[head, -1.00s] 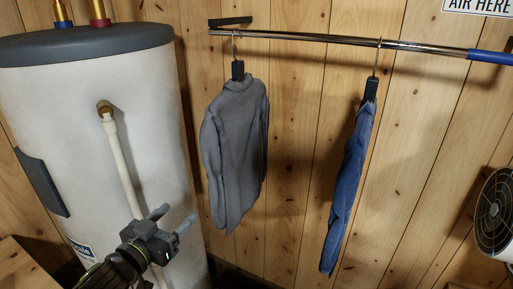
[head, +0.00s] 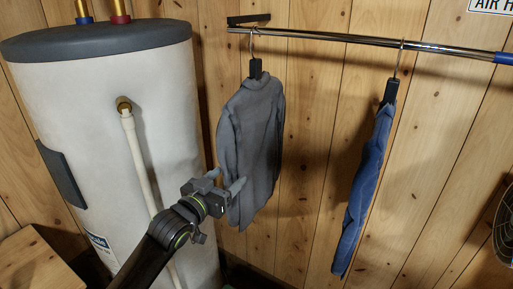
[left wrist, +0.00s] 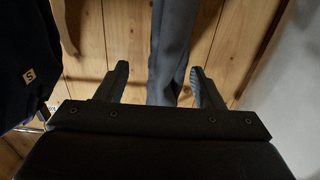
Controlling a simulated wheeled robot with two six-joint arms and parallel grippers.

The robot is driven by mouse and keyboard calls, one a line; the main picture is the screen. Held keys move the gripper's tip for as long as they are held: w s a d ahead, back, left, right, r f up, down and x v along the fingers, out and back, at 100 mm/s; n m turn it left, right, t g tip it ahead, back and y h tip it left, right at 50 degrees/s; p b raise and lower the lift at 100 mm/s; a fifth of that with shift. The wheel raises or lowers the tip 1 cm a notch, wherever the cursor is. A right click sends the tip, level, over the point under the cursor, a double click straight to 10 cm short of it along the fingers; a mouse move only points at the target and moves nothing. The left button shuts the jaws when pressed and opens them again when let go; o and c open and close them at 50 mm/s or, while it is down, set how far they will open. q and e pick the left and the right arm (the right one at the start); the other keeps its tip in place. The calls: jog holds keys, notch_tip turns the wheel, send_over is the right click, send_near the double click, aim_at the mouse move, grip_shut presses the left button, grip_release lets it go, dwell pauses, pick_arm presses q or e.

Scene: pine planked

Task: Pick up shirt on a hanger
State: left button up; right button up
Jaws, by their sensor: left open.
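A grey long-sleeved shirt (head: 255,130) hangs from a hanger (head: 255,68) near the left end of the rail. A blue shirt (head: 363,190) hangs from another hanger (head: 391,90) further right. My left gripper (head: 226,178) is open at the lower left of the grey shirt in the head view. In the left wrist view, the two fingers of the left gripper (left wrist: 160,84) stand apart, with a strip of grey cloth (left wrist: 172,45) between them in the picture. I cannot tell whether they touch it. My right gripper is not in view.
A metal rail (head: 340,40) runs along the plank wall. A white water heater (head: 75,120) with a pipe (head: 140,160) stands left of the grey shirt. A fan (head: 506,225) is at the right edge. A dark item (left wrist: 25,60) marked S shows in the wrist view.

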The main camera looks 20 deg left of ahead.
aim_at(236, 167)
pick_arm(q)
jog(key=shift+w+f+p, duration=0.15)
jog(key=shift+w+p, duration=0.6)
jog(key=shift+w, duration=2.1)
jog(key=c, duration=1.1)
jog(key=shift+c, duration=0.9)
